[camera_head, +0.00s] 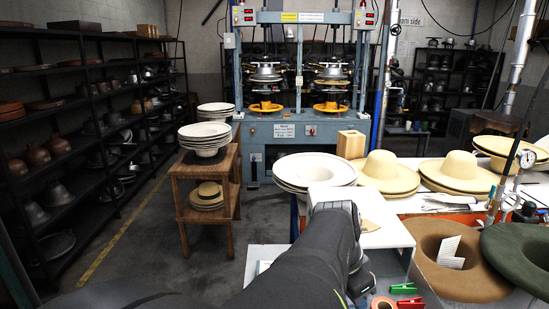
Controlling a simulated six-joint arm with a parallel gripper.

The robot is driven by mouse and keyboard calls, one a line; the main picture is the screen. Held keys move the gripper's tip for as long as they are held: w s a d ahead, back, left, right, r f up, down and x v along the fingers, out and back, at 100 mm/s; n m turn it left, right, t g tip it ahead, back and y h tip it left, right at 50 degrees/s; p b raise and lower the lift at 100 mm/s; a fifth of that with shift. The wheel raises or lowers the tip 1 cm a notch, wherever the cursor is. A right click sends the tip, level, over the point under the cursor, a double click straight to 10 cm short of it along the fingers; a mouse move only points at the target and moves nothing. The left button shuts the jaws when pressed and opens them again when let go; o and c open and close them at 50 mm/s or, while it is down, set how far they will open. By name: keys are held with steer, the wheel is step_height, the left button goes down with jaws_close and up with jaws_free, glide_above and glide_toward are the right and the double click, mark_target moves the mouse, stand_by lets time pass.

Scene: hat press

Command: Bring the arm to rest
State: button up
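My arm reaches up from the bottom middle of the head view and bends near the front of the white work table (392,235). A light grey joint shows at its far end, and a dark rounded part shows just right of the arm. I see no gripper fingers, so I cannot tell what the gripper is doing. Nothing held is visible.
Stacked white hat bodies (314,170) and cream hats (384,172) lie beyond my arm. Brown (452,262) and green (520,248) hats lie right. A wooden stand (207,195) stands left, the blue press (300,95) behind. Floor at left is clear.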

steer(key=x, duration=0.5)
step_height(320, 180, up, 5)
steer(key=shift+r, duration=0.15)
